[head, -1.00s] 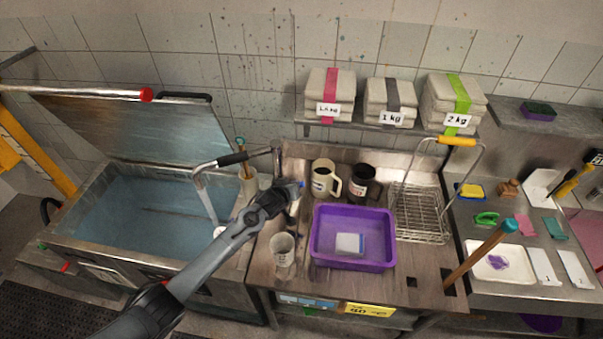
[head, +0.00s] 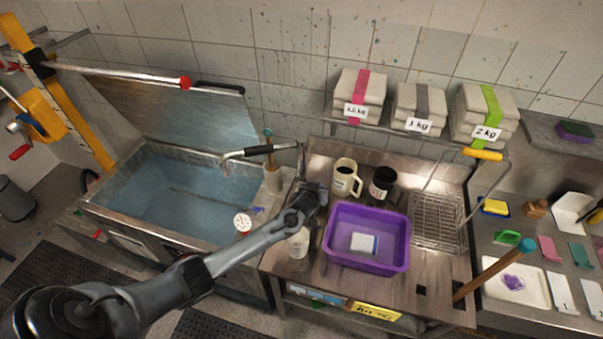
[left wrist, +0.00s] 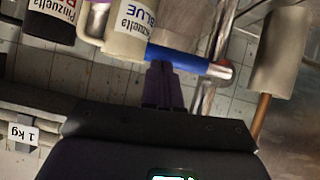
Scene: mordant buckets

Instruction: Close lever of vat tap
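The vat tap (head: 262,150) has a spout with a black sleeve that reaches over the open, water-filled vat (head: 150,240). No water stream shows under the spout now. In the left wrist view, the blue lever (left wrist: 192,61) with a metal end lies across the picture by the tap's metal pipe. My left gripper (head: 318,190) is at the tap's base in the head view. In the wrist view its dark fingers (left wrist: 163,70) are together, with their tips at the lever, touching or very close to it. The lever is mostly hidden by the gripper in the head view. My right gripper is not in view.
A cream mug (head: 345,178) and a black mug (head: 383,186) stand just right of my left gripper. A clear beaker (head: 298,243) stands below my left forearm. A purple tub (head: 335,255) and a wire rack (head: 437,222) are farther right.

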